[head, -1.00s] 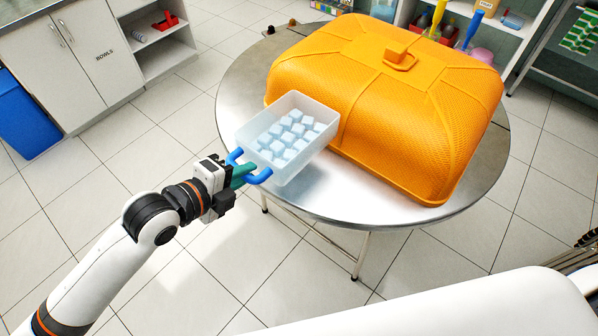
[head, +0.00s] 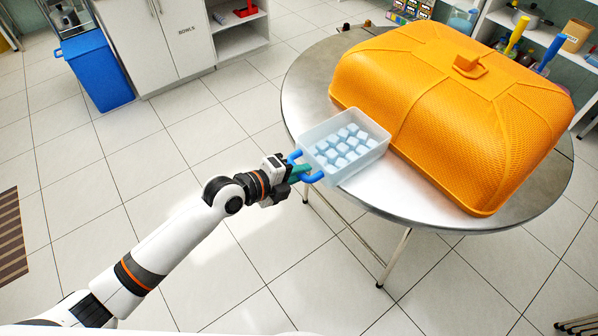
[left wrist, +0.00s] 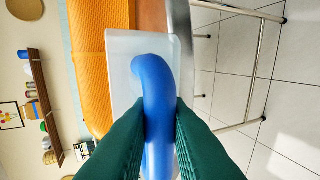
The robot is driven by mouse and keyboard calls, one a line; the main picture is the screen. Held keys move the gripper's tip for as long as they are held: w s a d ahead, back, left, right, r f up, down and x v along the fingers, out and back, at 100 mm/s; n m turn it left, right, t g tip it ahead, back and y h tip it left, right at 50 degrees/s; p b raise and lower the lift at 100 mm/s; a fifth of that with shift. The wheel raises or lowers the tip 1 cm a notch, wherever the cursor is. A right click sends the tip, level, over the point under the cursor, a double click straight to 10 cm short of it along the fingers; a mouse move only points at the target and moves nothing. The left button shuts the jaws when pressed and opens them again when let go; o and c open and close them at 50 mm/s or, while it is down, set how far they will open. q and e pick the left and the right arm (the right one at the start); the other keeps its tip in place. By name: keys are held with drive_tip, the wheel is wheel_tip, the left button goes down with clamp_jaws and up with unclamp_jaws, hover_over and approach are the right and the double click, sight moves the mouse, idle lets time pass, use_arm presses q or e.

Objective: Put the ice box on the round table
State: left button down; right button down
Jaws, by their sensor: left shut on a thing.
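The ice box (head: 343,148) is a translucent white tray full of pale blue ice cubes with a blue handle (head: 304,171). My left gripper (head: 300,174) is shut on that handle. In the left wrist view the green fingers of my left gripper (left wrist: 160,125) press on both sides of the blue handle (left wrist: 155,85), and the white end of the ice box (left wrist: 122,62) is beyond it. The ice box is over the near left edge of the round metal table (head: 312,92). I cannot tell whether it touches the tabletop. My right gripper is not in view.
A large orange mesh cover (head: 450,105) fills most of the round table, close beside the ice box. A narrow strip of bare tabletop runs along the near edge. A blue bin (head: 95,72), cabinets (head: 155,40) and shelves stand behind.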

use_arm(q)
drive_tip(key=c, duration=1.4)
unclamp_jaws()
drive_tip(key=v, duration=1.2)
drive_tip(key=shift+s+b, duration=0.1)
drive_tip(key=shift+b, duration=0.2)
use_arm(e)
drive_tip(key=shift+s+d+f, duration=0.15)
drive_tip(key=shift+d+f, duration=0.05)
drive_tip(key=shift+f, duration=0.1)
use_arm(q)
drive_tip(key=shift+f, duration=0.1)
